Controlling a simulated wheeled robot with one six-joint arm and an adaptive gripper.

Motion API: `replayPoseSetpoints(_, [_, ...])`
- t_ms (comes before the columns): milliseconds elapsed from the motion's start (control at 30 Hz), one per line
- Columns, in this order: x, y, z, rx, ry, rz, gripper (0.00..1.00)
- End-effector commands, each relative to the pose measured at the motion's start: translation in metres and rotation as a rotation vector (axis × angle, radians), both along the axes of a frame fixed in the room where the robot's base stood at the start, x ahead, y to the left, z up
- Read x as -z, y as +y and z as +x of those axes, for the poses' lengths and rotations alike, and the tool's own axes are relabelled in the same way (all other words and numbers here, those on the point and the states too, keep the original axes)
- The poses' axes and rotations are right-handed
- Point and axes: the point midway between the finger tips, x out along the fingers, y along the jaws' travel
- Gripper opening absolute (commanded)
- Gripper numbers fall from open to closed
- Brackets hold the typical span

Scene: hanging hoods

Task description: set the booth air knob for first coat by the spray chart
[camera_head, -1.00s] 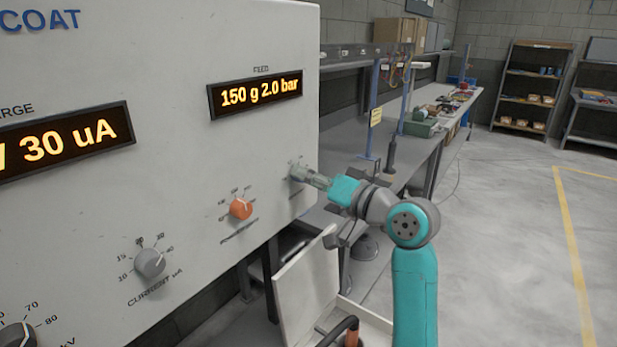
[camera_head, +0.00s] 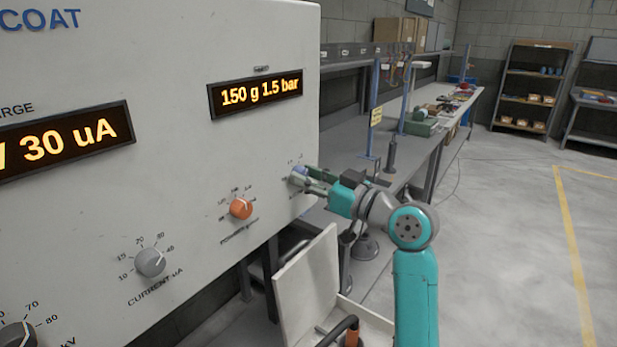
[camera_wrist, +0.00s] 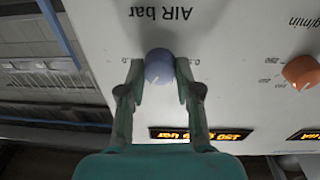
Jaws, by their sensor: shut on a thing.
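The blue air knob (camera_wrist: 158,66) sits under the "AIR bar" label, which appears upside down in the wrist view. My gripper (camera_wrist: 160,72) is shut on this knob, one finger on each side. In the head view the knob (camera_head: 298,173) is at the right edge of the grey panel (camera_head: 180,150), partly hidden by my gripper (camera_head: 305,180). A pale pointer mark shows on the knob; the scale numbers there are mostly hidden or too small to read. The feed display (camera_head: 256,95) reads 150 g 1.5 bar. No readable spray chart is in view.
An orange powder knob (camera_head: 241,209) and a grey current knob (camera_head: 150,262) sit left of the air knob. An open white box (camera_head: 308,283) stands below the panel. A workbench (camera_head: 350,128) carries a small yellow note (camera_head: 376,117).

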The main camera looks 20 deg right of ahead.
Motion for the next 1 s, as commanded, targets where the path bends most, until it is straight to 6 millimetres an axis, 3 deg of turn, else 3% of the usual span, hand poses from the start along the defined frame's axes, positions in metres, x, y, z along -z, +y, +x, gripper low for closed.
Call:
replayPoseSetpoints(567, [0.0001, -0.0002, 0.0002, 0.001, -0.019, -0.027, 0.00])
replayPoseSetpoints(600, [0.0001, -0.0002, 0.0002, 0.001, -0.019, -0.027, 0.39])
replayPoseSetpoints(700, [0.0001, -0.0002, 0.0002, 0.001, -0.019, -0.027, 0.59])
replayPoseSetpoints(1000, [0.0002, -0.0006, -0.0005, 0.000, -0.018, -0.026, 0.59])
